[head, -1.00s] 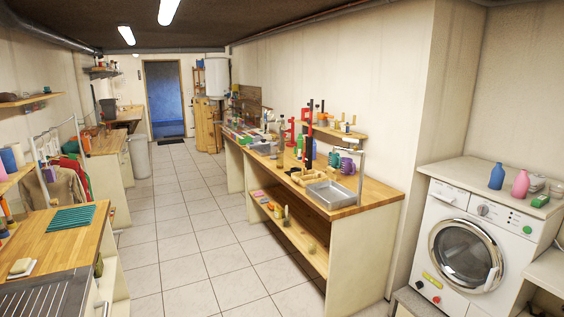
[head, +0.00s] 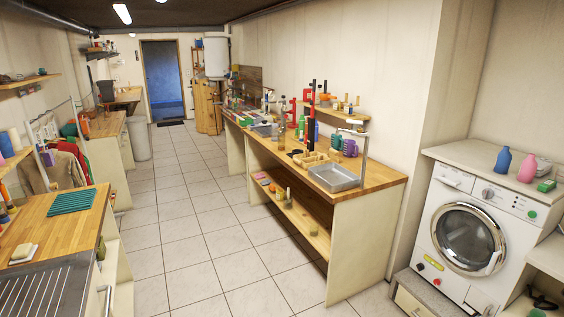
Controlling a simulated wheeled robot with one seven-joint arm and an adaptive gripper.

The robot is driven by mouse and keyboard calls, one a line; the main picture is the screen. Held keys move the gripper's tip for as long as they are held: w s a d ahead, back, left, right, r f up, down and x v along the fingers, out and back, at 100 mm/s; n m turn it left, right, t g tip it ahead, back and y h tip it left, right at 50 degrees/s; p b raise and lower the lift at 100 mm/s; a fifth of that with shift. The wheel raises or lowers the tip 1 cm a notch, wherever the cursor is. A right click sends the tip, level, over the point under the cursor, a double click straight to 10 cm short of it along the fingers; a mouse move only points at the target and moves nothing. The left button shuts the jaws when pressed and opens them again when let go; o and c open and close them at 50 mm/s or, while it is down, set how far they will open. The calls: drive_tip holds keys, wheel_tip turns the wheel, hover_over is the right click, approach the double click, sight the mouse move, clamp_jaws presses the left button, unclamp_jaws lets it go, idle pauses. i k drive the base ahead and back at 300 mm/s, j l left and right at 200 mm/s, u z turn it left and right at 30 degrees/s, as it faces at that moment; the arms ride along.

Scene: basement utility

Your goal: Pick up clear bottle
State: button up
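A slim, see-through bottle (head: 282,137) with a darker top appears to stand upright on the wooden workbench (head: 385,183), left of a green bottle (head: 301,127). It is small in the head view, and I cannot be sure that it is the clear bottle. A small pale bottle (head: 288,196) stands on the bench's lower shelf; I cannot tell whether it is clear. My gripper is not in view.
A grey metal tray (head: 335,178) and a wooden divided box (head: 310,158) sit on the workbench. The washing machine (head: 467,237) stands at right, with a blue bottle (head: 503,160) and a pink bottle (head: 528,168) on top. The tiled floor (head: 190,220) between the benches is clear.

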sight(281, 133)
drive_tip(key=i+j+u, duration=0.3)
drive_tip(key=i, duration=0.6)
drive_tip(key=i+u, duration=0.35)
drive_tip(key=i, duration=0.6)
drive_tip(key=i+j+z, duration=0.1)
drive_tip(key=i, duration=2)
drive_tip(key=i+j+z, duration=0.1)
drive_tip(key=i+z, duration=0.2)
drive_tip(key=i, duration=0.15)
drive_tip(key=i+j+z, duration=0.6)
drive_tip(key=i, duration=0.25)
